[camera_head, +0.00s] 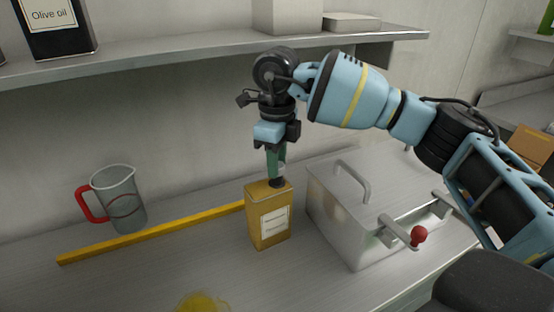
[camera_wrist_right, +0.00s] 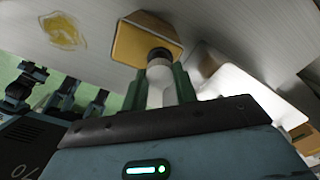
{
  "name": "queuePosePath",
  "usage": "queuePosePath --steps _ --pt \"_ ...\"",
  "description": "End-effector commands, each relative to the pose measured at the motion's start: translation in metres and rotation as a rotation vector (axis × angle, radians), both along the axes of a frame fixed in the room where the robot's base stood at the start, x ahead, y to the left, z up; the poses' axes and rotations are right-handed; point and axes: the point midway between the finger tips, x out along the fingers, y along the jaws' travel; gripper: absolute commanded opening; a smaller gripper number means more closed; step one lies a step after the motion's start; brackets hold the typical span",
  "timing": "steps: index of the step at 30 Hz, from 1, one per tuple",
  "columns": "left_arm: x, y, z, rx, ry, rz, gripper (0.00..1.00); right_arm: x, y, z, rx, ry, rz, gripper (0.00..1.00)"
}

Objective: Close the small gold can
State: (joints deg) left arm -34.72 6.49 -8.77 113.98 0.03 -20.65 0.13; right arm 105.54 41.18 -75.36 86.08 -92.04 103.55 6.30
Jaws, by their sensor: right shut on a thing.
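The small gold can (camera_head: 267,220) stands upright on the counter with a pale label on its front. A short black piece (camera_head: 277,183) sits at its top, and it also shows in the wrist view (camera_wrist_right: 158,54). My right gripper (camera_head: 277,172) points straight down above the can. Its green fingers are shut on a pale cylinder (camera_wrist_right: 160,86), which lines up with the black piece and seems to meet it. I cannot tell whether the black piece is the can's neck or part of the held piece. My left gripper is not in the head view.
A steel box (camera_head: 335,205) with a lid handle and a red-knobbed lever stands close right of the can. A jug (camera_head: 122,203) with a red handle and a yellow bar (camera_head: 150,233) are to the left. A yellow spill (camera_head: 202,303) lies in front. A shelf (camera_head: 180,52) runs above.

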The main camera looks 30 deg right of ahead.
Motion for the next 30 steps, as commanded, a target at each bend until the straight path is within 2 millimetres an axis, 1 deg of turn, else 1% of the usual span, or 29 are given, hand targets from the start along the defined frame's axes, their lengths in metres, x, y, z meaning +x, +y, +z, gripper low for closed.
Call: queuePosePath --steps 18,30 --pt "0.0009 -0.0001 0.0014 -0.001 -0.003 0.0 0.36 0.0001 -0.0001 -0.0092 0.0 0.0 0.0 0.12" --pt "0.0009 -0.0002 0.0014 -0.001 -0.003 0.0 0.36 0.0001 -0.0001 -0.0098 0.0 0.0 0.0 0.12"
